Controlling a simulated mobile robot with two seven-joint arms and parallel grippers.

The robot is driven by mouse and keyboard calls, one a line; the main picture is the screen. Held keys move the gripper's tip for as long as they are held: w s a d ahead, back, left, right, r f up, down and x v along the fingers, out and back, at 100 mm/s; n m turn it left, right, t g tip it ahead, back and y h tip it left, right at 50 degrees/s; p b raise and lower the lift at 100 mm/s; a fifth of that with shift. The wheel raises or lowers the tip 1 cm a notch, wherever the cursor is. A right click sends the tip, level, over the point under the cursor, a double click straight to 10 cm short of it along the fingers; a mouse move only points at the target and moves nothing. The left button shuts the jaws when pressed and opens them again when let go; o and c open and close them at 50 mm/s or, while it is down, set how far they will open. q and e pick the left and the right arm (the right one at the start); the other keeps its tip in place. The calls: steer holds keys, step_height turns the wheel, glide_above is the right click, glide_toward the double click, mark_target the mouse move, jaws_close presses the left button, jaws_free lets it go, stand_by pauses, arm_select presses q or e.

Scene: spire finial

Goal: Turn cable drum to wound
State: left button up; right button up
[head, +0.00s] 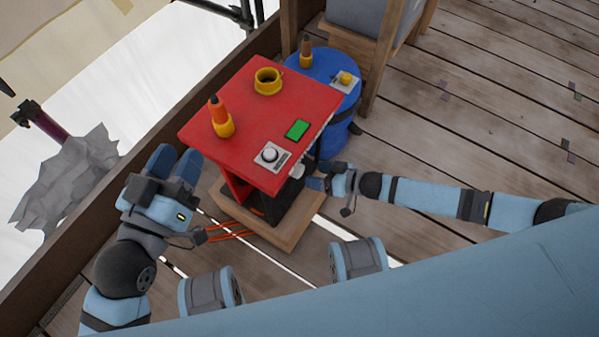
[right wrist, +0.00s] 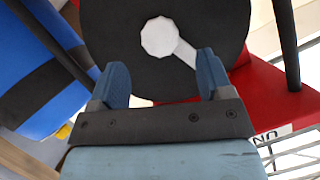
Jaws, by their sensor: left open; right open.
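The cable drum (right wrist: 125,45) is a large black disc with a white hub (right wrist: 158,37) and a white crank arm (right wrist: 184,52) slanting down to the right in the right wrist view. In the head view a dark part of the drum (head: 290,193) shows under the red top, mostly hidden. My right gripper (right wrist: 163,80) is open in front of the disc, with the crank arm's end near its right finger; I cannot tell if they touch. In the head view my right gripper (head: 316,183) is beside the red unit. My left gripper (head: 176,166) is open and empty, left of the unit.
Orange cables (head: 232,234) lie by the wooden base.

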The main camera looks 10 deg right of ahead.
mark_target(302, 171)
arm_select(q)
step_height(302, 171, down, 4)
steer(key=shift+d+r+g+b, duration=0.15)
steer(key=shift+g+b, duration=0.65)
steer(key=shift+b, duration=0.1)
arm_select(e)
steer(key=x, duration=0.6)
steer(key=shift+a, duration=0.15)
steer(key=shift+c, duration=0.3)
steer(key=c, duration=1.2)
